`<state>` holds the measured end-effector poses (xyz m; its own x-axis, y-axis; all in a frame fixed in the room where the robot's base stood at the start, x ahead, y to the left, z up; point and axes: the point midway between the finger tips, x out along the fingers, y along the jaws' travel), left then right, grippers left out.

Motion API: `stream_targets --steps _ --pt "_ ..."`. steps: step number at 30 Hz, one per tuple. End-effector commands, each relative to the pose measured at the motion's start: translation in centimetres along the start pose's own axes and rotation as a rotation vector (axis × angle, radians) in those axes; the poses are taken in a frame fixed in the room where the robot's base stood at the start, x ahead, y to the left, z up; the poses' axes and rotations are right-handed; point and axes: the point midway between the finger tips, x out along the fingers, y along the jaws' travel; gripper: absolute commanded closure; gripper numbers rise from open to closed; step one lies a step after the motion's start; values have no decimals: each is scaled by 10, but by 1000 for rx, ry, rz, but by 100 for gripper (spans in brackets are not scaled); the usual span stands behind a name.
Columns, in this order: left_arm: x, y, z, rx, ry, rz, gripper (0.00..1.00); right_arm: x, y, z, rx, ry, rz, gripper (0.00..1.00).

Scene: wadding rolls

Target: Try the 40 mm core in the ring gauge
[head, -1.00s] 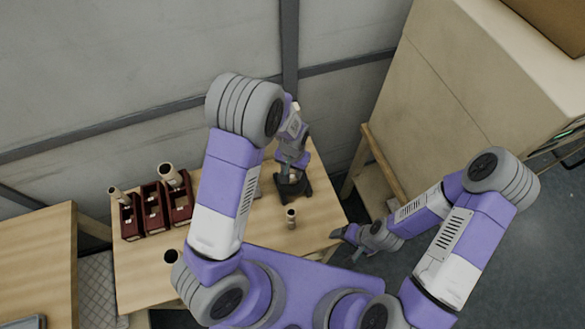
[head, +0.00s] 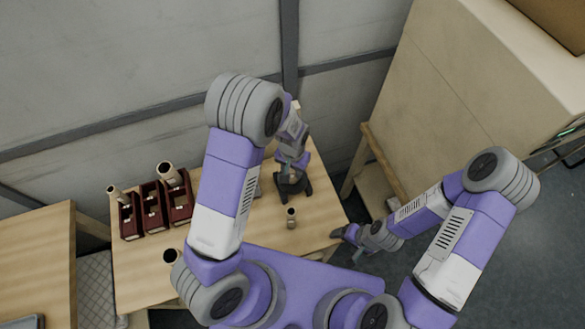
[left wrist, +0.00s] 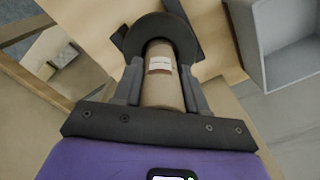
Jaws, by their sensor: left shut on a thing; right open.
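My left gripper (head: 291,166) is over the dark ring gauge (head: 294,188) on the table. In the left wrist view its fingers (left wrist: 160,92) are shut on a brown cardboard core (left wrist: 162,90) with a white label. The gauge's dark round ring (left wrist: 133,38) lies at the core's far end. I cannot tell whether that end is inside the ring or just above it. The label's print is too small to read. My right gripper (head: 350,240) is open and empty, off the table's right edge.
Dark red racks (head: 153,208) with several cores stand at the table's left. A large beige cabinet (head: 460,90) is at the right.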

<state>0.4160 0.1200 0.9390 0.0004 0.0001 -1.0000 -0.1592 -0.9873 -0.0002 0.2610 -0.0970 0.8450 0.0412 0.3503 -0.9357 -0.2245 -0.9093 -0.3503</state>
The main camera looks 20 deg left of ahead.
Motion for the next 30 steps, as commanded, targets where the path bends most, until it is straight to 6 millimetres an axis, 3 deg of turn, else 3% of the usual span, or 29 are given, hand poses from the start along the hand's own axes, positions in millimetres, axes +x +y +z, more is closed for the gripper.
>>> stream_targets --steps 30 --pt "8 0 0 0 0 0 88 7 2 0 0 0 0 22"
